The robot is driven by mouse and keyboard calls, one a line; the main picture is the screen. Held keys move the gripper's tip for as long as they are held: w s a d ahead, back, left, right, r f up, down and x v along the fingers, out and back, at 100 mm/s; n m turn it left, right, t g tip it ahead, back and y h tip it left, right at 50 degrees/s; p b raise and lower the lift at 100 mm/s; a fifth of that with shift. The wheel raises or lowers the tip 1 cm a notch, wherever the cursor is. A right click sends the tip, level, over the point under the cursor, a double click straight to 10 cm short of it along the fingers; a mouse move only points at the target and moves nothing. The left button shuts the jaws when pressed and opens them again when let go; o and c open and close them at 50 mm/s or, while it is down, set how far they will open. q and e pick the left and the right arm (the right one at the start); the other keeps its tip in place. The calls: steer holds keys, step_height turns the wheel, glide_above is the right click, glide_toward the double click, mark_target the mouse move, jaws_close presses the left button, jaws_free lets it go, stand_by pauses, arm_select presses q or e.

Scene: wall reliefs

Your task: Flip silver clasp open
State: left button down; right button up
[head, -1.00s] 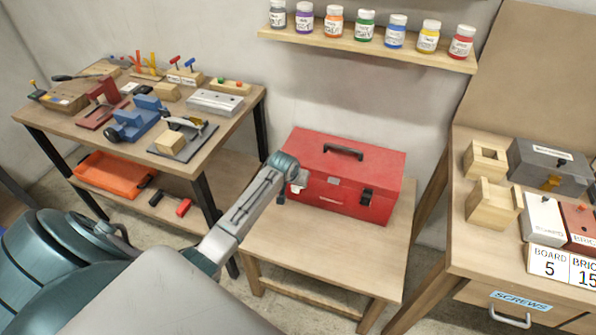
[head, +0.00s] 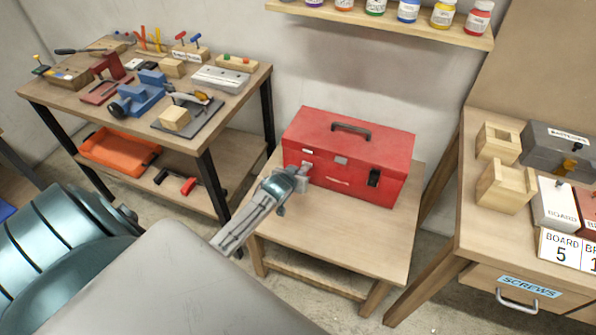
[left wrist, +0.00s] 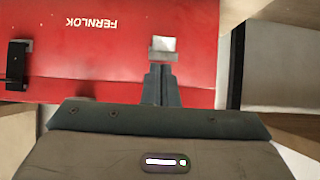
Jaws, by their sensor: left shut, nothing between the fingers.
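The red toolbox (head: 350,150) stands closed on a low wooden table. Its front bears a black clasp (head: 374,178) on the right and a silver clasp on the left, largely covered by my gripper in the head view. In the left wrist view the toolbox (left wrist: 100,75) looks upside down, with the silver clasp (left wrist: 165,47) in the middle and the black clasp (left wrist: 17,65) at the left. My left gripper (head: 298,174) is shut and empty, its fingertips (left wrist: 158,70) right at the silver clasp. Whether they touch it I cannot tell. The clasp's exact angle is unclear.
The low table (head: 320,228) has clear room in front of the toolbox. A workbench (head: 235,105) with tools stands at the left. A desk (head: 470,225) with boxes stands at the right. A shelf (head: 400,20) with paint jars hangs above.

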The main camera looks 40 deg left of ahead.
arm_select(q)
steer(key=shift+s+d+f, duration=0.1)
steer(key=shift+s+f, duration=0.1)
steer(key=shift+s, duration=0.05)
arm_select(e)
steer(key=shift+r, duration=0.1)
